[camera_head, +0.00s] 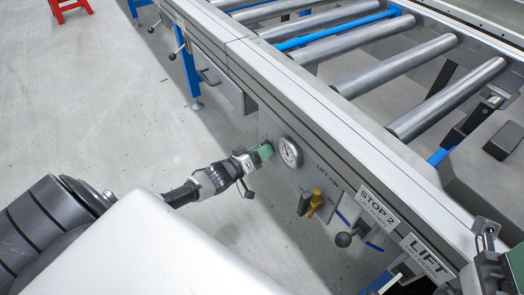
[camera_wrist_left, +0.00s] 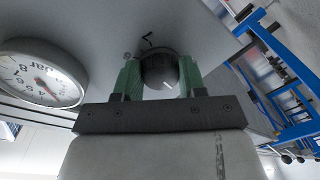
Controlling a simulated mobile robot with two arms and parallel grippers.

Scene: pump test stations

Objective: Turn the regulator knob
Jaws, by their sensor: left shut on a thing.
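The regulator knob (camera_wrist_left: 160,74) is a dark round knob on the grey panel, seen in the left wrist view between two green fingers. My left gripper (camera_head: 263,151) reaches the panel from the left in the head view, just left of the round pressure gauge (camera_head: 289,152). Its green fingers (camera_wrist_left: 160,80) are shut on the knob, one on each side. In the head view the fingers and wrist mostly hide the knob. The gauge also shows close by at the left of the wrist view (camera_wrist_left: 42,75), with a bar scale.
Right of the gauge are a yellow valve handle (camera_head: 315,201) and a black ball lever (camera_head: 345,239) under the STOP 2 label (camera_head: 377,207). A LIFT label (camera_head: 427,258) is further right. The roller conveyor (camera_head: 396,70) runs above the panel. Open floor lies left.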

